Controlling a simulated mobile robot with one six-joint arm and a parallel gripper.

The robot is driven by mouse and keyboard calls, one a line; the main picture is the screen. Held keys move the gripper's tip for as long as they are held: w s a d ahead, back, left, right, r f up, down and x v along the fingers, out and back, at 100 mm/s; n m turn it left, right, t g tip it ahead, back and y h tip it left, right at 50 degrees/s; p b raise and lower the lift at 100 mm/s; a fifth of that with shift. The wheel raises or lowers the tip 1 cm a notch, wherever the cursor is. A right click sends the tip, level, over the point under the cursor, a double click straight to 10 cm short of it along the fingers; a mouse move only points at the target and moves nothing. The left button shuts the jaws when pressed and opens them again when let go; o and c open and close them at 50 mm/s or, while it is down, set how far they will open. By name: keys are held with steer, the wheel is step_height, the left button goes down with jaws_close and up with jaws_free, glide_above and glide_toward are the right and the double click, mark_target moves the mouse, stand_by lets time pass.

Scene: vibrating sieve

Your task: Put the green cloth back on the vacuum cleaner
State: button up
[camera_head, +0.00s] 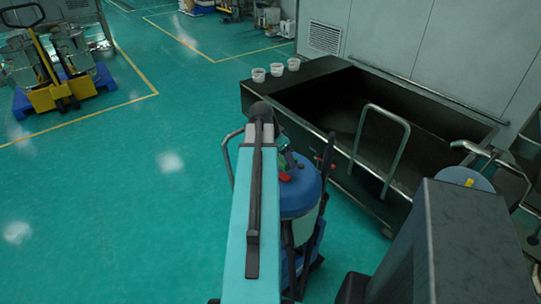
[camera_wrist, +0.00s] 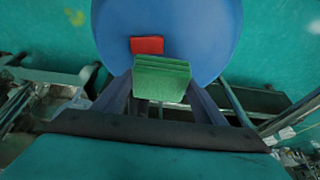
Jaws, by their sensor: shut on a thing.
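In the wrist view, the green cloth (camera_wrist: 161,80), a folded block, is held between the two fingers of my gripper (camera_wrist: 160,92). My gripper is shut on it. The blue round top of the vacuum cleaner (camera_wrist: 200,25) is just beyond the cloth, and I cannot tell if they touch. A red folded cloth (camera_wrist: 147,45) lies on that top, close to the green one. In the head view, the vacuum cleaner (camera_head: 305,200) stands on the floor, partly hidden behind my arm.
A yellow pallet truck (camera_head: 50,80) is at the far left. The green floor on the left is clear.

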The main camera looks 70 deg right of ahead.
steer(key=w+d, duration=0.1)
steer(key=w, duration=0.1)
steer(key=w+d+p, duration=0.1)
steer(key=w, duration=0.1)
steer(key=w+d, duration=0.1)
steer(key=w, duration=0.1)
steer(key=shift+w+d+f+p, duration=0.15)
steer(key=shift+f+p, duration=0.15)
steer(key=shift+p, duration=0.05)
steer(key=shift+f, duration=0.1)
steer(key=shift+f+p, duration=0.7)
steer(key=shift+f, duration=1)
steer(key=shift+f, duration=0.15)
steer(key=o, duration=1)
steer(key=shift+c, duration=0.2)
steer(key=shift+r, duration=0.25)
steer(key=b+v, duration=0.2)
steer(key=v, duration=1)
